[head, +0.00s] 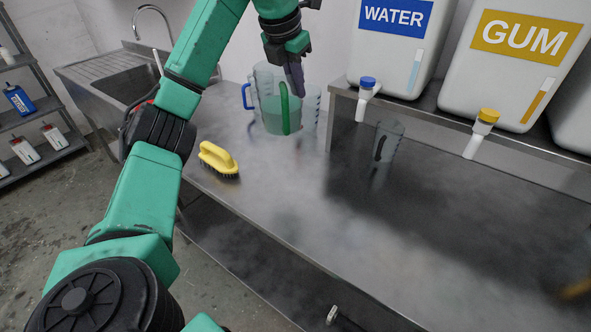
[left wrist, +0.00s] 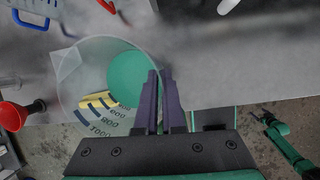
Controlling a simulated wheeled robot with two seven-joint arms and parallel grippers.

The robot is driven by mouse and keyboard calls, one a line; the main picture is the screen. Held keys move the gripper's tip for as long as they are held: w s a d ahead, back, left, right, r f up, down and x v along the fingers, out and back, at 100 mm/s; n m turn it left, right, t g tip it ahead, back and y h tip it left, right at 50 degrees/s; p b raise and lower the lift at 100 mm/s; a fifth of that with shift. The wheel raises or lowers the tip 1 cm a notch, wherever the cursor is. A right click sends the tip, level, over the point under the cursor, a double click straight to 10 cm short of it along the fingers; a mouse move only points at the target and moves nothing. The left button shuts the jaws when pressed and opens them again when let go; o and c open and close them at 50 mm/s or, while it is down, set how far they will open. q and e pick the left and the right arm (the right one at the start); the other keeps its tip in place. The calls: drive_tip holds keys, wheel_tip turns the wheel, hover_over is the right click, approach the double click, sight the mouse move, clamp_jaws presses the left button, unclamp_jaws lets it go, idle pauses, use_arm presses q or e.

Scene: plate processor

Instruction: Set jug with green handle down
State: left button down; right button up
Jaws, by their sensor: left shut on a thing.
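The jug with the green handle (head: 272,119) is clear, with green liquid inside. It is upright at the far end of the steel table, and I cannot tell whether its base touches the table. Its green handle (head: 285,108) faces me. My left gripper (head: 296,82) comes down from above and is shut on the handle's top. In the left wrist view, my purple fingers (left wrist: 160,100) are closed at the rim of the jug (left wrist: 68,75), beside the green liquid. The handle is hidden there. A teal arm (left wrist: 288,145), seemingly my right, shows small at lower right; its gripper is unclear.
A jug with a blue handle (head: 247,97) stands close behind it, left. A yellow brush (head: 218,160) lies near the table's left edge. A clear jug with a black handle (head: 392,135) stands by the WATER tank (head: 392,50). The table's front middle is clear.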

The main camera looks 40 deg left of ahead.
sight(283, 130)
use_arm(q)
drive_tip(key=f, duration=0.2)
drive_tip(key=s+f+b, duration=0.1)
drive_tip(key=f, duration=0.2)
drive_tip(key=s+f, duration=0.1)
drive_tip(key=f, duration=0.1)
drive_tip(key=shift+f, duration=0.3)
wheel_tip(283, 130, down, 11)
drive_tip(key=shift+w, duration=0.3)
drive_tip(key=c, duration=1)
unclamp_jaws()
drive_tip(key=shift+f, duration=0.2)
use_arm(e)
drive_tip(key=shift+s+a+f, duration=0.15)
drive_tip(key=shift+s+f, duration=0.6)
drive_tip(key=shift+f, duration=0.15)
use_arm(q)
drive_tip(key=shift+r, duration=0.1)
drive_tip(key=v, duration=1.2)
drive_tip(key=shift+b, duration=0.4)
use_arm(e)
drive_tip(key=shift+s+f, duration=0.1)
drive_tip(key=shift+f, duration=0.15)
